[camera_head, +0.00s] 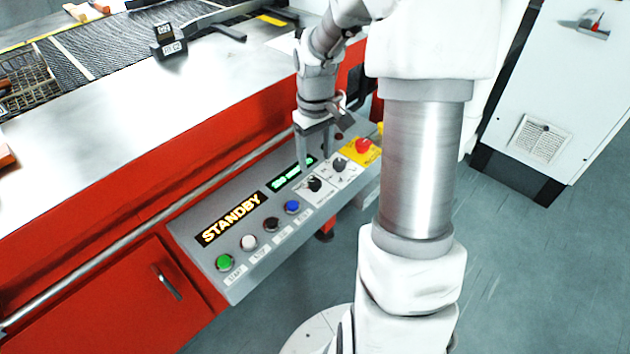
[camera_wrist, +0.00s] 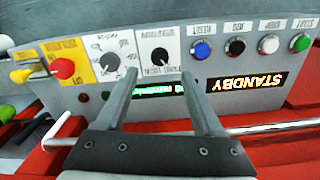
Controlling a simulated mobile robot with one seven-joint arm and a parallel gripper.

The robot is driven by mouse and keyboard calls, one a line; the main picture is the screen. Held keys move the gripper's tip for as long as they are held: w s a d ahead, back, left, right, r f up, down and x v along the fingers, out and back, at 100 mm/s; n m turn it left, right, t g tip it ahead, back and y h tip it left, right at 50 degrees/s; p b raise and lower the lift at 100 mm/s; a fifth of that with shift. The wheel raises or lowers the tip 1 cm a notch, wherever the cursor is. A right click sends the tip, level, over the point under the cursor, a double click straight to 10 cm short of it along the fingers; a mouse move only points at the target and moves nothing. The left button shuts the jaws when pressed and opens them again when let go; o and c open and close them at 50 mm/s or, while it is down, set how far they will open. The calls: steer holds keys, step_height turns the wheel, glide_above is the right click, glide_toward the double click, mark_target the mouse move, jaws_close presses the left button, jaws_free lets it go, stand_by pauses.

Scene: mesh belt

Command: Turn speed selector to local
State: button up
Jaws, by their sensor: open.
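The control panel (camera_head: 232,272) carries two rotary selector knobs on white plates. One is a black knob (camera_head: 314,184), also in the wrist view (camera_wrist: 160,58); the other is a grey knob (camera_head: 340,165), also in the wrist view (camera_wrist: 110,62). Their labels are too small and inverted for me to tell which is the speed selector. My gripper (camera_head: 315,166) is open and points down at the panel. In the wrist view my gripper (camera_wrist: 158,76) has its fingertips on either side of the black knob, with nothing visibly gripped. Contact cannot be told.
Green (camera_head: 225,262), white, black and blue buttons line the other side. A STANDBY display (camera_head: 231,217) is lit. A metal rail (camera_head: 120,240) runs along the red machine front.

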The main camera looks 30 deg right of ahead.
mark_target(315, 182)
step_height(315, 182, down, 8)
steer(key=shift+r+b, duration=0.25)
steer(key=shift+b, duration=0.75)
jaws_close()
